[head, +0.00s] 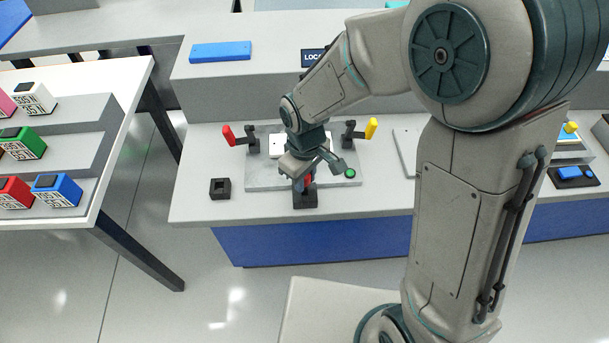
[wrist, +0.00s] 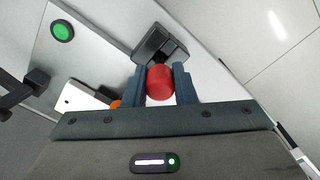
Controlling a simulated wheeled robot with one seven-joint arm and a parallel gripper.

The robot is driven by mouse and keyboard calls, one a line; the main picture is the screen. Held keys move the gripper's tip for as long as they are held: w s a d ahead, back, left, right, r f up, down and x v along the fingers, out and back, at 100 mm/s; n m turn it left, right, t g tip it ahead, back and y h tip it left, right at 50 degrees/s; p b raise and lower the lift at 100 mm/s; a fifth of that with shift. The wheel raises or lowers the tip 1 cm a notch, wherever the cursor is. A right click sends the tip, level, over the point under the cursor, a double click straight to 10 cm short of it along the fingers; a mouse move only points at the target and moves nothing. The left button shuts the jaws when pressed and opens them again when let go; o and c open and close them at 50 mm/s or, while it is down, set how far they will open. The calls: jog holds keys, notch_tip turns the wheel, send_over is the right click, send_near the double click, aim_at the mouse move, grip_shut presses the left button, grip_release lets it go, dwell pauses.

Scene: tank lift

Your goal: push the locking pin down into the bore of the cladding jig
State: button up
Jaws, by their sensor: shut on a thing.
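The locking pin shows as a red round head (wrist: 160,82) between my fingers in the wrist view, with a bit of red (head: 309,180) in the head view. My gripper (head: 304,186) is shut on it, pointing down at the front of the cladding jig (head: 262,179), a grey plate. A black block (head: 305,200) stands at the jig's front edge directly below my gripper; it also shows beyond the pin in the wrist view (wrist: 152,47). The pin's lower end and the bore are hidden, so I cannot tell how deep the pin sits.
A red-handled clamp (head: 252,142) and a yellow-handled clamp (head: 350,134) stand on the jig. A green button (head: 350,173) is at its right. A small black square holder (head: 220,188) stands on the bench to the left, with clear bench around it.

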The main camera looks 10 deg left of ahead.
jog(key=shift+f+b, duration=0.35)
jog(key=shift+f, duration=0.15)
dwell(0.3)
jog(key=o, duration=1.5)
jog(key=shift+r, duration=0.15)
jog(key=shift+r+p, duration=3.1)
jog(key=shift+r, duration=0.8)
